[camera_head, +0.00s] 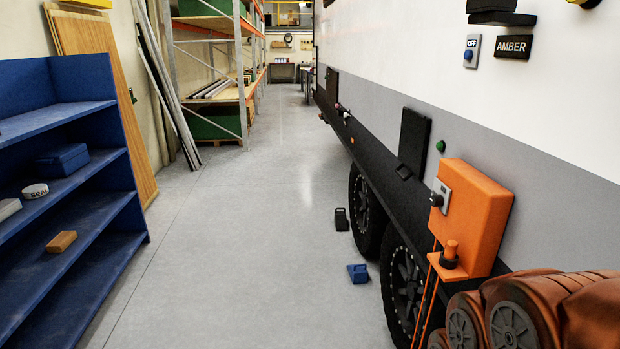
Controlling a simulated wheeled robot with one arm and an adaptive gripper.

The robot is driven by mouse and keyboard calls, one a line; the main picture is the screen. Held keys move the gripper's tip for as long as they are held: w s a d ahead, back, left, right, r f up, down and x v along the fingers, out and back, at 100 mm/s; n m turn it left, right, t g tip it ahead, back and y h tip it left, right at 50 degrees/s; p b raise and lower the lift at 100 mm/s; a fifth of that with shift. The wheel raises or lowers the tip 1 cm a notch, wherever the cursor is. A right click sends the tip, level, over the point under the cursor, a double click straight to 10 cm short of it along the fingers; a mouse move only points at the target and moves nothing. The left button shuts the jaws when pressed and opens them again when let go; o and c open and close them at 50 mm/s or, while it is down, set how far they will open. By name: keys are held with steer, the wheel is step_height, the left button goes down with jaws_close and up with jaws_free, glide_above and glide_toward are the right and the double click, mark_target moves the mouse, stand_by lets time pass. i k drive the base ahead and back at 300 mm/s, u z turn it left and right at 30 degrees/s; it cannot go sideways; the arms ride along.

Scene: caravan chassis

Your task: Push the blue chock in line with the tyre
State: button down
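The blue chock (358,274) lies on the grey floor, to the left of the caravan's wheels. It is apart from the nearer black tyre (394,300), with a narrow strip of floor between them. The farther tyre (357,231) stands behind it along the caravan's side. A black chock-like block (341,220) sits on the floor just left of the farther tyre. Part of the nearer tyre is hidden by an orange box and its hanging orange lines. My gripper is not in view.
An orange box (478,215) with a black knob juts from the caravan wall (560,170). A blue shelf unit (70,190) stands at left, holding a blue case (62,160), a white SEAL puck (35,190) and a wooden block (61,241). The aisle floor (235,240) between is clear.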

mark_target(358, 273)
steer(key=i, duration=3.75)
steer(key=u, duration=0.75)
